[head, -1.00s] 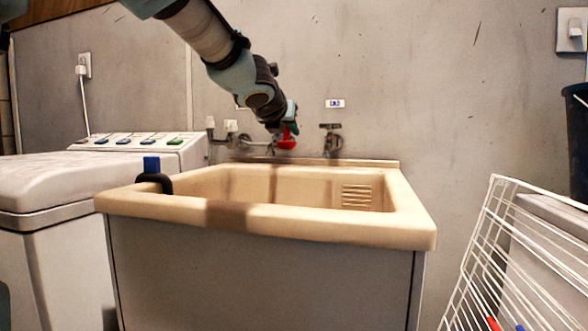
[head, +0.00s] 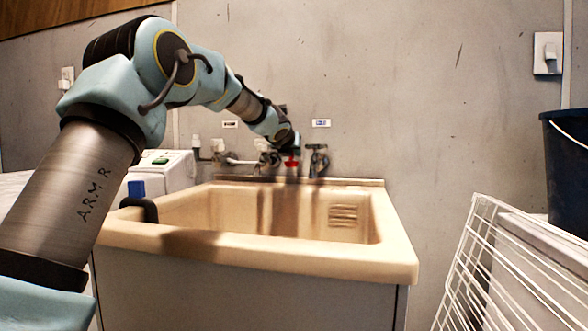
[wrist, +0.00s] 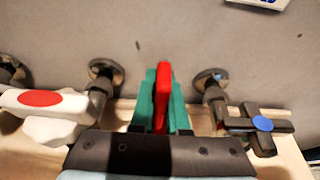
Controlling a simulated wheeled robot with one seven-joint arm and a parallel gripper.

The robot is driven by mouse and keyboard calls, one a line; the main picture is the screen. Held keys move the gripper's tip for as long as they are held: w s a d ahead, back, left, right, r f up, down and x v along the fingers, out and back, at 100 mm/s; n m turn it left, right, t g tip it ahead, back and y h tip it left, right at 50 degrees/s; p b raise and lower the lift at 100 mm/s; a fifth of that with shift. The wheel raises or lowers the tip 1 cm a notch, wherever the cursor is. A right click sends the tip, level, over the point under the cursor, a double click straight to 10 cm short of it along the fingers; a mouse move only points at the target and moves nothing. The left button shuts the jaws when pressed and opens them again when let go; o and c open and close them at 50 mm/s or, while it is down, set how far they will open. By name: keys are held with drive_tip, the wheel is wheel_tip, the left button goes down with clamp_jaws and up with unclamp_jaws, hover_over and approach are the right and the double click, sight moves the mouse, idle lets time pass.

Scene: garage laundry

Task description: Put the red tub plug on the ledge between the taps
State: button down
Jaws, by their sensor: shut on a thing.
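The red tub plug (wrist: 163,95) is held between the green fingers of my gripper (wrist: 161,110) in the wrist view, seen edge-on. In the head view the plug (head: 291,162) shows red below my gripper (head: 288,146), at the back of the tub. The ledge (head: 330,181) runs along the tub's back edge. The hot tap, with a red disc (wrist: 40,98), is left of the gripper, and the cold tap, with a blue dot (wrist: 262,123), is right. The plug is between them. I cannot tell whether it touches the ledge.
The beige tub (head: 390,245) is open in front of the ledge. A black hose (head: 139,207) hooks over its left rim beside the washing machine (head: 165,168). A white wire rack (head: 490,270) and a dark bucket (head: 566,160) are at right.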

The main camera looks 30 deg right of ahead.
wheel_tip(320, 180, down, 6)
drive_tip(key=b, duration=0.3)
drive_tip(key=shift+s+r, duration=0.15)
drive_tip(key=shift+w+d, duration=0.15)
drive_tip(key=shift+w, duration=0.05)
drive_tip(key=shift+f, duration=0.25)
drive_tip(key=shift+f, duration=0.15)
drive_tip(key=c, duration=0.9)
unclamp_jaws()
drive_tip(key=shift+r, duration=0.25)
drive_tip(key=shift+s+r, duration=0.1)
drive_tip(key=shift+s, duration=0.05)
drive_tip(key=v, duration=1.1)
drive_tip(key=shift+s+a+b, duration=0.25)
drive_tip(key=shift+a+b, duration=0.05)
drive_tip(key=shift+b, duration=0.1)
